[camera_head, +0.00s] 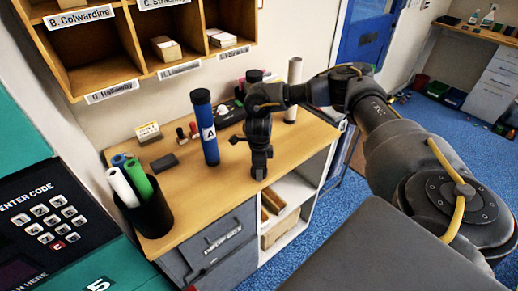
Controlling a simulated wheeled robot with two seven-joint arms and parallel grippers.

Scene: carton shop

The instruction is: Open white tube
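A slim white tube (293,92) stands upright at the back right of the wooden desk, its lower part partly behind my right arm. Another white tube (123,187) leans in a black bin (152,217) at the desk's left end, among green and blue ones. My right arm comes in from the right, and its gripper (258,172) points down over the desk, left of and nearer than the standing white tube. Nothing is seen held in it, but its finger gap is not clear. My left gripper is not in view.
A blue tube (205,128) with a black cap and label A stands left of my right gripper. Wooden cubbies (95,45) hang above. A keypad (45,215) is at left. The desk's front middle is clear.

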